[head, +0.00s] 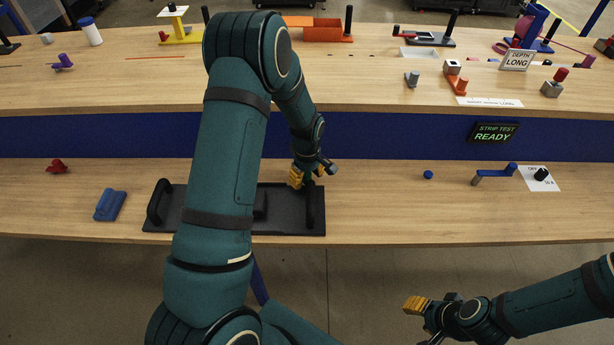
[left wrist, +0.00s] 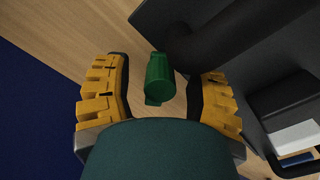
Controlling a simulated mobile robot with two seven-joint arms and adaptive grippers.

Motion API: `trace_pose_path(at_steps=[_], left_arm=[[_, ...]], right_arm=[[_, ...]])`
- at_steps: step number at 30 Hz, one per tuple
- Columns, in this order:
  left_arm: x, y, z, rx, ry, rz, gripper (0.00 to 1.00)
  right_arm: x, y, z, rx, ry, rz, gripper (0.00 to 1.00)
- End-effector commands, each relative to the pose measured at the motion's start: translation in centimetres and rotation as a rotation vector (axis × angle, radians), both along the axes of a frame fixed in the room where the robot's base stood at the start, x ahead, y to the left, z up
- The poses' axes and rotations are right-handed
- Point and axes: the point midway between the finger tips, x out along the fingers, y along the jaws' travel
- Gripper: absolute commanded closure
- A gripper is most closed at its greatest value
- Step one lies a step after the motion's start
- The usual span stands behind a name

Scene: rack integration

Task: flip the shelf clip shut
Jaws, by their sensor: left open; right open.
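My left gripper (head: 308,174) is open above the lower shelf, at the back right corner of a black tray. In the left wrist view, a green cylindrical piece (left wrist: 159,78) with small tabs stands between the two yellow fingers, with gaps on both sides. I cannot tell for certain whether this green piece is the shelf clip. In the head view it is mostly hidden by the gripper. My right gripper (head: 420,318) is open and empty, in front of the shelf's front edge, far from the green piece.
The black tray (head: 285,226) with raised handles lies beside the left gripper, partly behind my arm. A blue block (head: 111,205) and a red piece (head: 57,166) lie left of it. Right are a blue knob (head: 428,175) and a blue lever (head: 495,173). Between them and the tray is bare wood.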

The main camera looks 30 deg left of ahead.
Motion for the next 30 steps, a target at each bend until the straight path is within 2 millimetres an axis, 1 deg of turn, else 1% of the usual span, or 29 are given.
trace_pose_path(at_steps=[2,3,5,6,7,16,24,30], left_arm=[[0.0,0.0,0.0,0.000,0.000,0.000,0.44],[0.0,0.0,0.0,0.000,0.000,0.000,0.59],[0.0,0.0,0.0,0.000,0.000,0.000,0.80],[0.0,0.0,0.0,0.000,0.000,0.000,0.94],[0.0,0.0,0.0,0.000,0.000,0.000,1.00],[-0.1,0.1,0.1,0.001,0.000,-0.024,1.00],[-0.9,0.6,0.1,0.001,-0.001,-0.226,1.00],[-1.1,0.7,0.1,0.002,-0.002,-0.277,1.00]], right_arm=[[0.0,0.0,0.0,0.000,0.000,0.000,0.56],[0.0,0.0,0.0,0.000,0.000,0.000,0.56],[0.0,0.0,0.0,0.000,0.000,0.000,0.56],[0.0,0.0,0.0,0.000,0.000,0.000,0.56],[0.0,0.0,0.0,0.000,0.000,0.000,0.56],[0.0,0.0,0.0,0.000,0.000,0.000,0.56],[0.0,0.0,0.1,0.000,0.000,0.000,0.56],[0.0,0.0,0.0,0.000,0.000,0.000,0.56]])
